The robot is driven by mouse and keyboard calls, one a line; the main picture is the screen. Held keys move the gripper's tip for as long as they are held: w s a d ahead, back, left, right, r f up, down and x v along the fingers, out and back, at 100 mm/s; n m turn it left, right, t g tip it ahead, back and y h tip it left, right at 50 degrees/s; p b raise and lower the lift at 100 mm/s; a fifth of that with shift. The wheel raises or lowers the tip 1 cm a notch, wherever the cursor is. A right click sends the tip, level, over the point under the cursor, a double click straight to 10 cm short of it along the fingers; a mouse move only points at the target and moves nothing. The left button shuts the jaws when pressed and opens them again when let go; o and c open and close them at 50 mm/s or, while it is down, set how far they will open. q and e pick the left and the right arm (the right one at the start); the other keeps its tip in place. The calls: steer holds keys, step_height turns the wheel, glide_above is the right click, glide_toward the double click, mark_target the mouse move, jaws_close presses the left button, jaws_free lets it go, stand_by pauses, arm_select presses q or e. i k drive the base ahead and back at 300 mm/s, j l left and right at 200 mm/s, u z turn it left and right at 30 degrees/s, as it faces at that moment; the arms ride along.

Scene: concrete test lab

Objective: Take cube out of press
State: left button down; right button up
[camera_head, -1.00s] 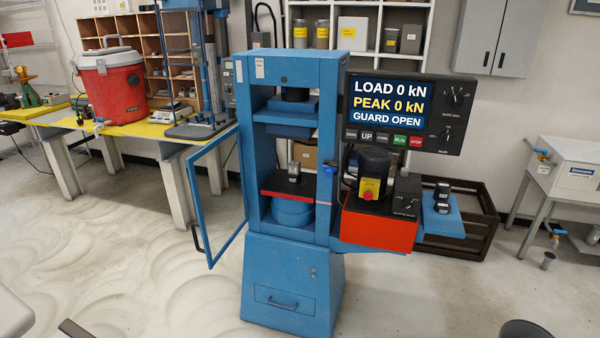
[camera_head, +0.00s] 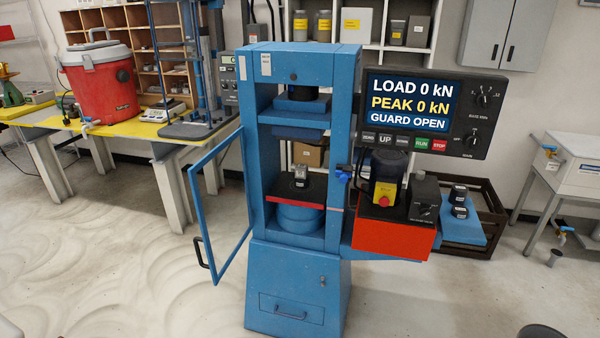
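The blue press (camera_head: 302,264) stands ahead of me near the middle of the view. Its guard door (camera_head: 217,210) is swung open to the left. A small dark cube with a light grey top (camera_head: 300,176) sits on the red-edged lower platen (camera_head: 282,193), below the raised upper platen (camera_head: 300,134), with a clear gap between. The display panel (camera_head: 409,103) reads load 0 kN, peak 0 kN, guard open. Two similar dark cubes (camera_head: 459,202) rest on a blue side shelf (camera_head: 466,230) at the right. Neither of my grippers is in view.
A yellow-topped bench (camera_head: 125,128) with a red drum cooler (camera_head: 103,84) stands at the left. A dark crate (camera_head: 492,234) lies behind the side shelf. A steel table (camera_head: 575,165) is at the right. The floor in front of the press is clear.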

mark_target(301, 170)
steer(key=i+u, duration=0.25)
steer(key=u, duration=0.2)
steer(key=i+l+u, duration=0.2)
steer(key=u, duration=0.25)
steer(key=i+l, duration=0.05)
